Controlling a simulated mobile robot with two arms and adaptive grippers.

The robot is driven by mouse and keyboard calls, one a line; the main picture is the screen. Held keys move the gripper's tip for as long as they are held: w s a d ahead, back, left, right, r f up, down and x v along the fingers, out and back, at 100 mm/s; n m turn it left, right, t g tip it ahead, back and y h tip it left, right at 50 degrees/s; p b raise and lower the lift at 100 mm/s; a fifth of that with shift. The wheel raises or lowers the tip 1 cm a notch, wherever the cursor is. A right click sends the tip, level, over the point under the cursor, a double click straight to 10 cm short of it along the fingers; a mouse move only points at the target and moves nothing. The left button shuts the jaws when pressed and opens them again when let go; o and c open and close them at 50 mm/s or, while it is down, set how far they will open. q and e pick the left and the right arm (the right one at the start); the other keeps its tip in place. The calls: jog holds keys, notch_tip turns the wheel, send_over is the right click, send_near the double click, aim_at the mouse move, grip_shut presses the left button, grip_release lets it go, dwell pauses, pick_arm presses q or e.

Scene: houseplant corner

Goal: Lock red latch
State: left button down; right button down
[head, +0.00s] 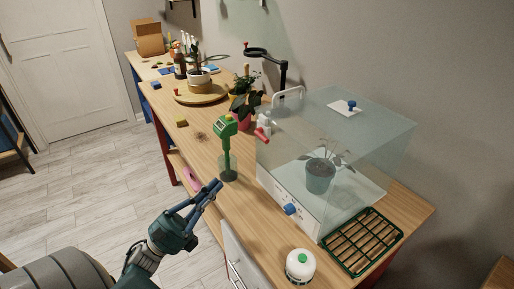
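A small red latch handle (262,134) sits at the upper left corner of a clear glass plant case (335,125), beside a pale fitting. Whether the latch is locked cannot be told at this size. My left gripper (217,186) is in front of the bench's front edge, lower than and well apart from the latch. Its two blue fingers point up and right and look close together; any gap between them is unclear. I see nothing held in it. My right gripper is out of view.

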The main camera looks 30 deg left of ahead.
pick_arm(q)
jog(key=p, duration=0.7)
send_near(263, 136)
jog(key=x, duration=0.5)
jog(key=shift+w+d, duration=0.1)
jog(key=shift+w, duration=0.55)
jog(key=shift+n+y, duration=0.4)
jog(key=shift+n, duration=0.1)
jog(key=shift+s+r+n+t+y, duration=0.15)
jog(key=shift+n+t+y, duration=0.15)
jog(key=shift+n+y, duration=0.15)
jog(key=shift+d+n, duration=0.1)
jog(key=shift+n, duration=0.25)
